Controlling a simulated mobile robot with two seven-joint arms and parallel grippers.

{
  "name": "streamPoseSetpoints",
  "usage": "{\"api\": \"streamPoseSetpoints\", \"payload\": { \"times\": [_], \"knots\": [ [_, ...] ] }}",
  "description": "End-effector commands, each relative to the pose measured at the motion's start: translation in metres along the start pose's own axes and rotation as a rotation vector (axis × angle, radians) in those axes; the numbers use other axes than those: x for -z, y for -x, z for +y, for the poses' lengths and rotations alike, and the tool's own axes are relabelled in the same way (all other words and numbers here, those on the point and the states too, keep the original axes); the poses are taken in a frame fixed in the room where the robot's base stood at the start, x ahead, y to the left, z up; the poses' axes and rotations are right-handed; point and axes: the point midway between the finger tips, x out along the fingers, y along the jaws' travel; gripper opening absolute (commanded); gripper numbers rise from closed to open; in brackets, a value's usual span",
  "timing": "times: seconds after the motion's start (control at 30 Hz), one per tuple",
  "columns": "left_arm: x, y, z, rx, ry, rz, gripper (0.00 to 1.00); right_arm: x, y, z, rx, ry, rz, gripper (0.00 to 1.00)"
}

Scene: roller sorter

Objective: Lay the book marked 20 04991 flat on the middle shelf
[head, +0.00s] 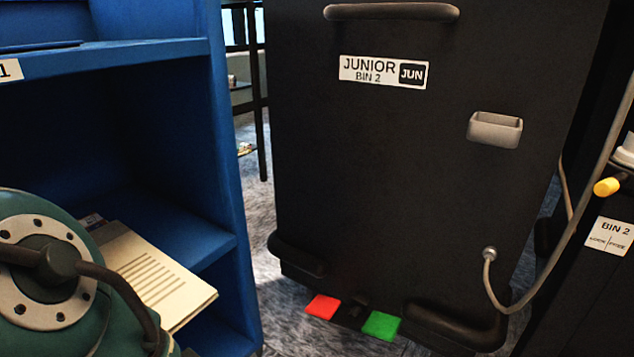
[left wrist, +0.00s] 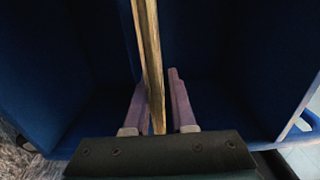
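A pale book (head: 160,278) with ruled lines on its face sits in the blue shelf unit at the left of the head view. It is tilted, and one corner sticks out over the shelf front. No number is readable on it. In the left wrist view the book (left wrist: 151,60) is edge-on between the two fingers of my left gripper (left wrist: 157,98). The fingers stand apart, with a visible gap between the book and the right finger. In the head view my left arm hides these fingers. The middle shelf (head: 205,238) shows behind the book. My right gripper is out of view.
The shelf unit's side panel (head: 232,170) stands right of the book. A large black bin (head: 400,190) labelled JUNIOR BIN 2 fills the middle, with red (head: 322,306) and green (head: 382,326) pedals. A cable hangs at its right. Carpet shows between unit and bin.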

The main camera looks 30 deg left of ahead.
Motion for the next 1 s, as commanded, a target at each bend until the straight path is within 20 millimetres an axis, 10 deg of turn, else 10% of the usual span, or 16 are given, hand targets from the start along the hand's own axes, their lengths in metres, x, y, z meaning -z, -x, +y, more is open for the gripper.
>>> {"api": "streamPoseSetpoints", "payload": {
  "times": [0.23,0.57,1.0],
  "knots": [
    [0.000,0.000,0.000,0.000,0.001,0.000,0.49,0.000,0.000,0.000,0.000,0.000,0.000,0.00],
    [0.000,0.005,0.001,-0.004,-0.001,0.001,0.49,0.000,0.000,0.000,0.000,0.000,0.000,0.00],
    [0.000,0.081,0.002,-0.003,0.004,0.003,0.49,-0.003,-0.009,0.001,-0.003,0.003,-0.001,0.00]
  ]
}}
